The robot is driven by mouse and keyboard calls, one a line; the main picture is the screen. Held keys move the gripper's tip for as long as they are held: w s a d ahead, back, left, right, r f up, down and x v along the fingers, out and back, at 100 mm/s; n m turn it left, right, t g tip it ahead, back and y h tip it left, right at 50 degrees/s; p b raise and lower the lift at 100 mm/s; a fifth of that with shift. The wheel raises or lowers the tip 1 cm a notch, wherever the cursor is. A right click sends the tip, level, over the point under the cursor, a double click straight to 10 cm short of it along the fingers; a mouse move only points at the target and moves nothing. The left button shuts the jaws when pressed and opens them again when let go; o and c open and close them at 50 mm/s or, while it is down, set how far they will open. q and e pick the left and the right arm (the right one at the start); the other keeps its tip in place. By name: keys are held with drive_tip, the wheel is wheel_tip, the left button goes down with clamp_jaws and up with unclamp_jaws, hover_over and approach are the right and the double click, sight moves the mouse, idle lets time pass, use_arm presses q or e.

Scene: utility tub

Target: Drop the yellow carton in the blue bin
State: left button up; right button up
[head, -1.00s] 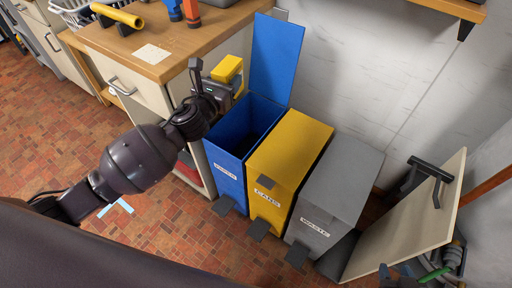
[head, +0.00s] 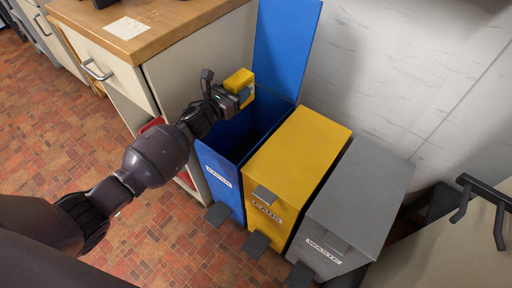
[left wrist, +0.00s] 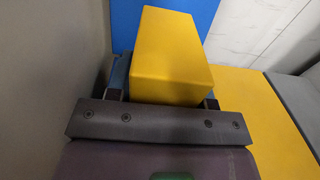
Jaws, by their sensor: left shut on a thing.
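The yellow carton (head: 240,80) is held in my left gripper (head: 241,95), which is shut on it. In the left wrist view the carton (left wrist: 170,58) sits between the two fingers, in front of the blue lid. The blue bin (head: 219,176) stands with its lid (head: 286,45) raised against the wall. The gripper and carton are over the bin's open mouth, toward its back left. The inside of the bin is dark and its floor is not clear to see. My right gripper is not in view.
A yellow bin (head: 300,150) and a grey bin (head: 362,195), both with closed lids, stand to the right of the blue bin. A wooden-topped counter (head: 170,25) is close on the left. A pale panel with a dark handle (head: 483,205) is at the right.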

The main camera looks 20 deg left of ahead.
use_arm(q)
wheel_tip(320, 180, down, 5)
drive_tip(key=shift+s+r+b, duration=0.1)
drive_tip(key=shift+r+b, duration=0.05)
drive_tip(key=shift+b, duration=0.85)
drive_tip(key=shift+f+b, duration=0.3)
drive_tip(key=shift+f, duration=0.15)
drive_tip(key=shift+r, duration=0.15)
drive_tip(key=o, duration=0.7)
drive_tip(key=shift+c, duration=0.2)
drive_tip(key=o, duration=0.3)
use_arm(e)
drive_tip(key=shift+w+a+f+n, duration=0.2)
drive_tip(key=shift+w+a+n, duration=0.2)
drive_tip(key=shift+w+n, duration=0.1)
